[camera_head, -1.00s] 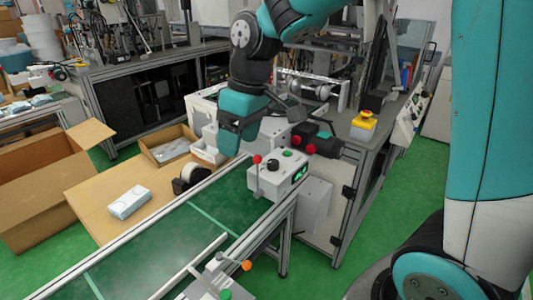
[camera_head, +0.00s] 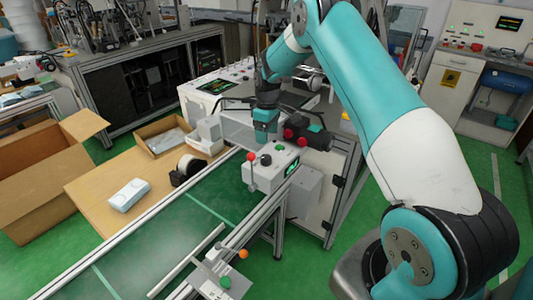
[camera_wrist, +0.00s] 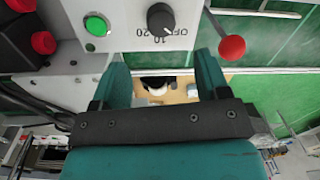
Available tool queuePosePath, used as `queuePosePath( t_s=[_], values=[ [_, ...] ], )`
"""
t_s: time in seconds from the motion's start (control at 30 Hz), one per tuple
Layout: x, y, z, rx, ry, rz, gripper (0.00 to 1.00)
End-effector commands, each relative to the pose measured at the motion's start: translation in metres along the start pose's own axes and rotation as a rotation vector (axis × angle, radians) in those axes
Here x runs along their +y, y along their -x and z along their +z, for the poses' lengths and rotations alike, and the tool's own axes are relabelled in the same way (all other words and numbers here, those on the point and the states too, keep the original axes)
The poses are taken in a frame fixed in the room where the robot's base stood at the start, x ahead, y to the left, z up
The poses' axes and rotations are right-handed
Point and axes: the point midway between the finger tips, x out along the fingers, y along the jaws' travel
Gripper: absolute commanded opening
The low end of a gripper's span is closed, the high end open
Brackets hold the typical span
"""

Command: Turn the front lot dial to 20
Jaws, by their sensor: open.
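A black dial (camera_wrist: 161,19) sits on a white control box (camera_wrist: 70,65), with the marks OFF, 10 and 20 beside it. I cannot tell for sure which mark its pointer faces. In the head view the box (camera_head: 262,178) stands at the far end of the green conveyor, with the small dial (camera_head: 266,160) on top. My gripper (camera_wrist: 161,72) is open and empty, its two teal fingers spread below the dial in the wrist view and not around it. In the head view my gripper (camera_head: 262,143) is just behind and above the box.
A lit green button (camera_wrist: 96,26) sits left of the dial and a red ball lever (camera_wrist: 232,47) right of it. Red knobs (camera_head: 296,134) stand on black housings behind the box.

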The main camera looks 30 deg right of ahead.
Motion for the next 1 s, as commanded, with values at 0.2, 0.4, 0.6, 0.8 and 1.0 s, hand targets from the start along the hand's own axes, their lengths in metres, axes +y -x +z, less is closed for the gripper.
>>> queuePosePath(
  t_s=[0.2, 0.4, 0.6, 0.8, 1.0],
  values=[
    [-0.001, -0.048, 0.001, -0.004, 0.001, -0.003, 0.69],
    [-0.001, -0.080, 0.000, -0.001, 0.001, -0.001, 0.69],
    [-0.001, -0.094, -0.001, 0.001, 0.001, 0.000, 0.69],
    [-0.001, -0.095, -0.001, 0.001, 0.001, 0.001, 0.69],
    [-0.001, -0.095, 0.000, 0.001, 0.001, 0.000, 0.39]
  ],
)
